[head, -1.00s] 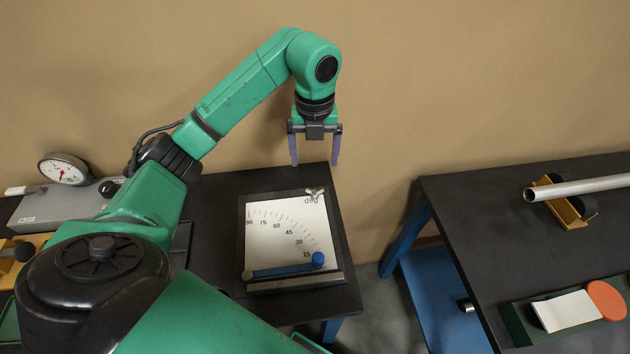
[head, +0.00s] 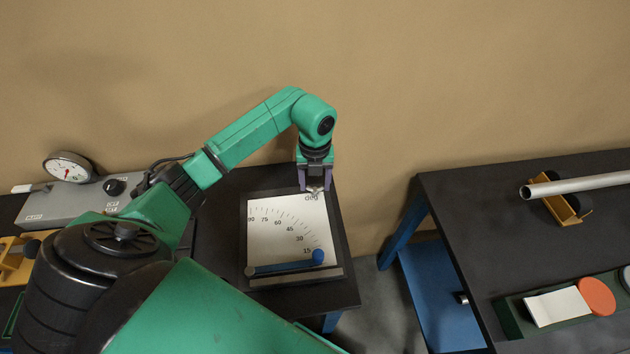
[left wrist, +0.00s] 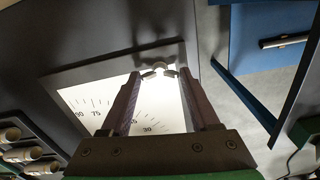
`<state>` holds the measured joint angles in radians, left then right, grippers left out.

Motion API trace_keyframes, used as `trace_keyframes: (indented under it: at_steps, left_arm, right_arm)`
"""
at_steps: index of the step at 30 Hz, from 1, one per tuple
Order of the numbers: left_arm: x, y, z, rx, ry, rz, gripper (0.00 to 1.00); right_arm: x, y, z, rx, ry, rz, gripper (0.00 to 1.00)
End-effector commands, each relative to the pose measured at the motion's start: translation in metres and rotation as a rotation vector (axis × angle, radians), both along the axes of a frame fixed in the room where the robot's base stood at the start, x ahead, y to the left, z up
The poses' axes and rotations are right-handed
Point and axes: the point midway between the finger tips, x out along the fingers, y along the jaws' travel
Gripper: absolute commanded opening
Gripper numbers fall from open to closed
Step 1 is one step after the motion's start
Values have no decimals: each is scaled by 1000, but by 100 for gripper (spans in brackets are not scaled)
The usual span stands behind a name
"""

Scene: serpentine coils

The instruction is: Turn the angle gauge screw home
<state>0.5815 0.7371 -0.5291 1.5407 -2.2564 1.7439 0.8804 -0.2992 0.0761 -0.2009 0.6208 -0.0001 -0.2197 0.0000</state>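The angle gauge (head: 285,232) is a white board marked in degrees in a dark frame on the dark table. Its blue arm (head: 285,266) lies along the lower edge near the 15 mark. A light wing screw (left wrist: 158,70) sits at the board's upper right corner. My left gripper (head: 315,187) points down over that corner. In the left wrist view its two fingers (left wrist: 159,76) are apart, one on each side of the screw, with gaps visible. In the head view the fingers partly hide the screw. My right gripper is not in view.
A grey box with a dial (head: 68,168) stands at the left. A second table (head: 480,230) at the right bears a metal tube (head: 580,185) on an orange holder and a green tray (head: 508,318). A floor gap lies between the tables.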

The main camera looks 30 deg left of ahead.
Motion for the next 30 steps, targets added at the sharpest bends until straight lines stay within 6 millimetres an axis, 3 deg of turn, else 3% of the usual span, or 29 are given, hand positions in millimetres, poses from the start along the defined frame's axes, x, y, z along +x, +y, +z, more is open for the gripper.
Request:
trace_keyframes:
  at_steps: [14, 30]
  left_arm:
    - [1, 1, -2, 2, -2, -114, 6]
    - [2, 1, -3, 2, -6, -586, 6]
  right_arm:
    - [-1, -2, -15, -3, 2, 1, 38]
    - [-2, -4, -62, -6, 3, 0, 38]
